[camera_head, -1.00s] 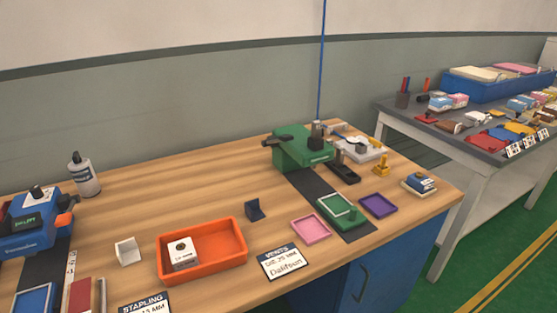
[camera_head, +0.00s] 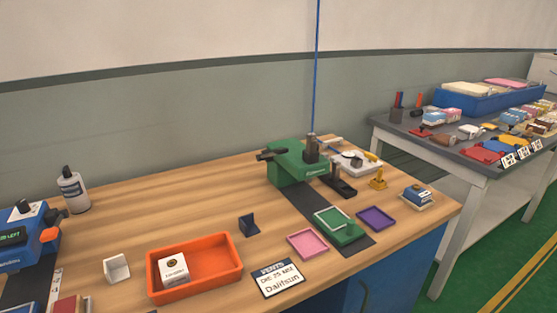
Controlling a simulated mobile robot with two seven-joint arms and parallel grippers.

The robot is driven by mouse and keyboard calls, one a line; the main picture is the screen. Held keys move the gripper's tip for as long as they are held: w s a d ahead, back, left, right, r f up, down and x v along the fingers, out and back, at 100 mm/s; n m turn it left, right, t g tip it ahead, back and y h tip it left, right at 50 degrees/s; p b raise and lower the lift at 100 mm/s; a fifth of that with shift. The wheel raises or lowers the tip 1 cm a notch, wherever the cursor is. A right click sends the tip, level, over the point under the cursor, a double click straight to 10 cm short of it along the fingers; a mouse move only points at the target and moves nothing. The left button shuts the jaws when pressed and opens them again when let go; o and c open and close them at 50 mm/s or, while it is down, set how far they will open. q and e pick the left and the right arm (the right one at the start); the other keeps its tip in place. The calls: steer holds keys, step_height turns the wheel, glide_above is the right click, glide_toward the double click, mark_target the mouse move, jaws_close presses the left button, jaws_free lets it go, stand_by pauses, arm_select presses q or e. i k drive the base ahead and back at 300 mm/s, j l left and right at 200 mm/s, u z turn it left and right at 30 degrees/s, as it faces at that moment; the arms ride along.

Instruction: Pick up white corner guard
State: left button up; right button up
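The white corner guard (camera_head: 117,267) stands on the wooden table, just left of the orange tray and apart from it. It is a small white angled piece with an open inner side. Neither of my grippers shows in the head view.
The orange tray (camera_head: 228,273) holds a white box (camera_head: 173,268). A label card (camera_head: 278,279) lies right of it. A blue machine (camera_head: 28,235) and a bottle (camera_head: 73,190) stand at the left. A green machine (camera_head: 290,165) stands at the back right.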

mark_target(116, 270)
steer(key=u, duration=1.25)
steer(key=j+z, duration=0.25)
steer(key=z, duration=0.15)
steer(key=j+z, duration=0.25)
steer(key=z, duration=0.2)
steer(key=j+z, duration=0.25)
steer(key=z, duration=0.15)
steer(key=k+l, duration=0.05)
